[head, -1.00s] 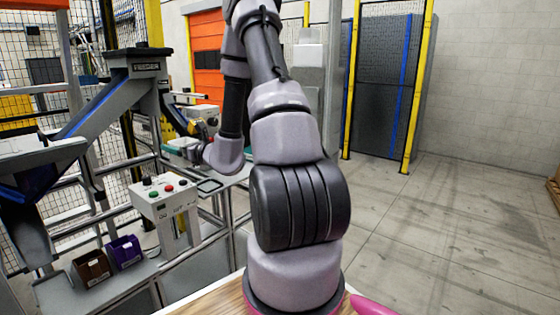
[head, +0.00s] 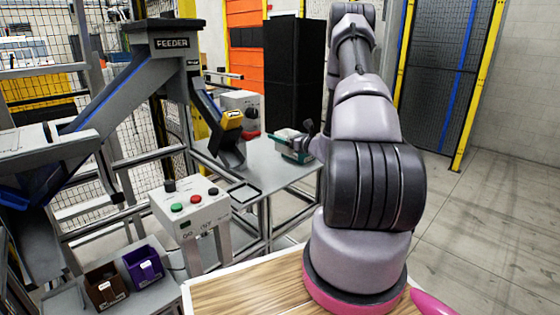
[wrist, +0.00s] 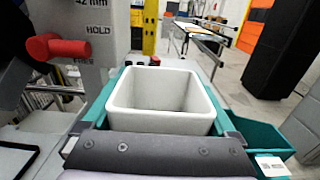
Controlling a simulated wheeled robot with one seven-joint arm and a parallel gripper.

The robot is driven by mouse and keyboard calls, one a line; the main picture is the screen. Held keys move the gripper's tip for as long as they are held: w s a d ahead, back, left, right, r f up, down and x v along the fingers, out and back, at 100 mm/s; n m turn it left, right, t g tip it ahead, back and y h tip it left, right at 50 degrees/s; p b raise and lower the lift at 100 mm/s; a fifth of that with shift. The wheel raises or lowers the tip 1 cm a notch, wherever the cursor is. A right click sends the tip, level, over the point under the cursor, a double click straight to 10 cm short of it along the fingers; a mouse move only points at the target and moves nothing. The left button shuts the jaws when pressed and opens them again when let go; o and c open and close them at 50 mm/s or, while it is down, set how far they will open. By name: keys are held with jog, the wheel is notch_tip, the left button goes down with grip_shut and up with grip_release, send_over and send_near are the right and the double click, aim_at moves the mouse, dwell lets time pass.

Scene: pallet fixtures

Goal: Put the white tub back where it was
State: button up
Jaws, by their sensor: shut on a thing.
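The white tub (wrist: 160,92) is upright and open at the top, and looks empty in the wrist view. Teal walls (wrist: 98,112) show along its sides; I cannot tell whether it rests on their floor. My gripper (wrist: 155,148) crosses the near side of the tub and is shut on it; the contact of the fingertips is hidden. In the head view my gripper (head: 308,133) is small and partly behind my arm, at the far end of the grey bench, by a teal container (head: 288,136).
A teal bin (wrist: 258,138) with a white label stands right of the tub. A red knob (wrist: 55,46) on a grey machine juts out at left. The feeder (head: 172,44), a button box (head: 190,208), and brown (head: 105,287) and purple (head: 143,265) bins stand left. Bench space (head: 265,170) is clear.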

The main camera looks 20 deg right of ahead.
notch_tip(320, 180, down, 8)
jog(key=shift+a+r, duration=0.1)
jog(key=shift+a, duration=0.05)
dwell(0.4)
jog(key=o, duration=1.2)
jog(key=shift+f, duration=0.2)
jog(key=shift+c, duration=0.2)
jog(key=shift+r, duration=0.1)
